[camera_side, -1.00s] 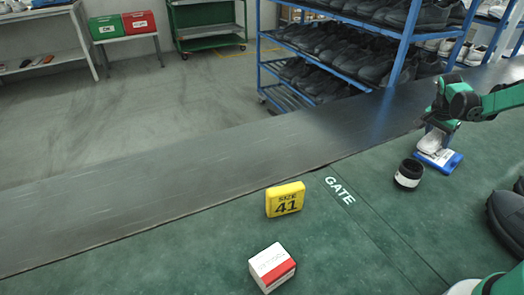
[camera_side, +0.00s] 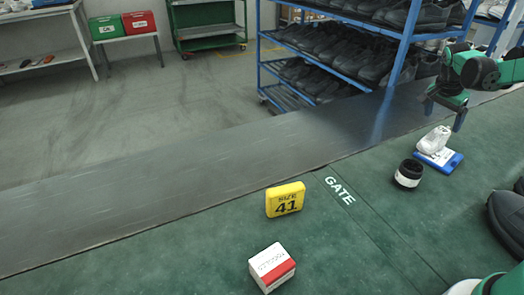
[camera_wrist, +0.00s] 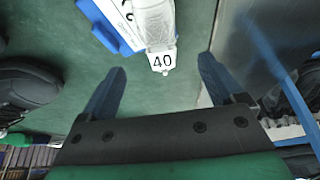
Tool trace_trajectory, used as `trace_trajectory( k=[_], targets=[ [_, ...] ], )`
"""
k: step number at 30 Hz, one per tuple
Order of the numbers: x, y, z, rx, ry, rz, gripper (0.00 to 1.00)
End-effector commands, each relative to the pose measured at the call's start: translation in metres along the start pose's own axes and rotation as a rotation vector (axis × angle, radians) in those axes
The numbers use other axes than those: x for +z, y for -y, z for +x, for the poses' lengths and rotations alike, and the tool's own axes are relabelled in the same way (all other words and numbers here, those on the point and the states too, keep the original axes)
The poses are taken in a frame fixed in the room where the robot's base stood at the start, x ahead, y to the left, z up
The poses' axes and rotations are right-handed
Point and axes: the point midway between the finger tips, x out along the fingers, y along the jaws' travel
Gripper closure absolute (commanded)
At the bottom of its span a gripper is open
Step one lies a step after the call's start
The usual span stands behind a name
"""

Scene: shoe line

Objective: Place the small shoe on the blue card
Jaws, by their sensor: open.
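The small shoe (camera_side: 434,139) is white and rests on the blue card (camera_side: 450,163) at the right of the side view. In the wrist view the shoe (camera_wrist: 155,22) lies over the card's white face, with a tag marked 40 (camera_wrist: 163,62) at its near end. The card's blue edge (camera_wrist: 97,27) shows beside it. My gripper (camera_side: 443,115) is above the shoe and apart from it. Its two fingers are spread and empty, also in the wrist view (camera_wrist: 160,82).
A yellow SIZE 41 block (camera_side: 285,199) and a red-and-white box (camera_side: 272,267) are further left. Dark shoes (camera_side: 508,215) lie at the right edge. A dark belt (camera_side: 200,183) and shoe rack (camera_side: 345,60) lie behind.

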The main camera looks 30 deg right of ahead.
Motion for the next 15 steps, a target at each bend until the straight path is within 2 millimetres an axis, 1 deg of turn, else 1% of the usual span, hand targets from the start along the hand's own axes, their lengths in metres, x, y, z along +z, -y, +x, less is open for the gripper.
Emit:
trace_trajectory(
  k=[1, 3, 6, 10, 11, 13, 14, 15],
  targets=[
    [0.000, 0.000, -0.011, -0.001, 0.000, -0.002, 0.12],
    [0.001, 0.000, -0.024, 0.000, 0.000, -0.003, 0.12],
    [0.000, 0.000, -0.038, 0.000, 0.000, -0.001, 0.12],
    [0.003, 0.001, -0.049, -0.007, 0.001, -0.015, 0.12],
    [0.006, 0.002, -0.053, -0.015, 0.001, -0.031, 0.12],
    [0.017, 0.004, -0.065, -0.047, 0.003, -0.098, 0.12],
    [0.025, 0.005, -0.072, -0.069, 0.004, -0.140, 0.12],
    [0.038, 0.006, -0.082, -0.105, 0.004, -0.210, 0.12]
  ],
)
